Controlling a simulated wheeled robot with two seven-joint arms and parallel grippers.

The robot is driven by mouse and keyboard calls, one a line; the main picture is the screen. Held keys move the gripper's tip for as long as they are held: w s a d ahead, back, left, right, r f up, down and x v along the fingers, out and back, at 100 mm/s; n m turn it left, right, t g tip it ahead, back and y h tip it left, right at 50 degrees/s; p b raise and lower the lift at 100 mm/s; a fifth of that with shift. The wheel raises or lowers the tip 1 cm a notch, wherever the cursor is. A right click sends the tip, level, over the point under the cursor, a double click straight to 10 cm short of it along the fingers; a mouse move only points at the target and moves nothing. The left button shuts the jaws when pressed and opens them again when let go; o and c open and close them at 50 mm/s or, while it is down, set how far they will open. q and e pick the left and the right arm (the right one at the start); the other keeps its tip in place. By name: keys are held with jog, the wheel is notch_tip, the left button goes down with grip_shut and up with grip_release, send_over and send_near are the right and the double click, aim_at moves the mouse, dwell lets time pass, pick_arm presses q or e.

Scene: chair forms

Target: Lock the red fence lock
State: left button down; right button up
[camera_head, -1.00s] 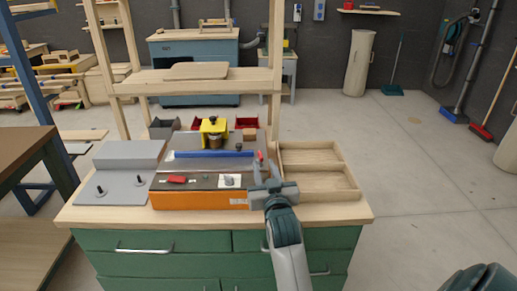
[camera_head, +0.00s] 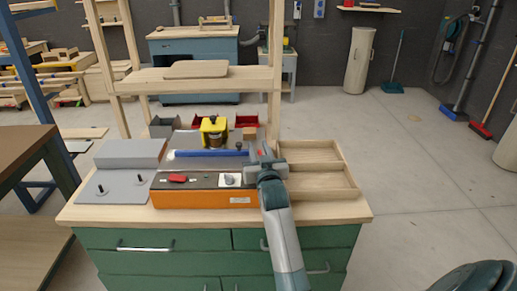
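The orange-fronted machine (camera_head: 203,199) stands on the workbench, with a blue fence (camera_head: 206,153) across its grey top. The red fence lock is at the fence's right end, mostly hidden now by my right gripper; only a small trace of red (camera_head: 261,152) shows by the fingers. My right gripper (camera_head: 260,150) is at that end, its fingers apart and pointing away from me. I cannot tell whether they touch the lock. My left gripper is not in view.
A yellow-and-black part (camera_head: 213,131) stands behind the fence. An empty wooden tray (camera_head: 318,194) lies right of my gripper. A grey plate with two black knobs (camera_head: 112,187) is on the left. A wooden shelf frame (camera_head: 276,80) rises behind. A red switch (camera_head: 177,178) is on the machine's front.

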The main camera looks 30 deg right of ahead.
grip_shut()
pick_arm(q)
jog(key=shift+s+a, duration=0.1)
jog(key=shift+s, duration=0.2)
pick_arm(e)
jog(key=shift+h, duration=0.3)
jog(key=shift+d+r+m+g+h, duration=0.1)
jog(key=shift+m+g+h, duration=0.3)
jog(key=shift+m, duration=0.1)
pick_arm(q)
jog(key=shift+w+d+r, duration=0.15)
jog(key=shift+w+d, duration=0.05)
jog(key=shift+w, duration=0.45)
pick_arm(e)
jog(key=shift+s+d+m+g+h, duration=0.1)
jog(key=shift+d+m+g+h, duration=0.1)
jog(key=shift+m+g+h, duration=0.4)
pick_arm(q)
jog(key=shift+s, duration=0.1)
pick_arm(e)
jog(key=shift+t, duration=0.3)
grip_release()
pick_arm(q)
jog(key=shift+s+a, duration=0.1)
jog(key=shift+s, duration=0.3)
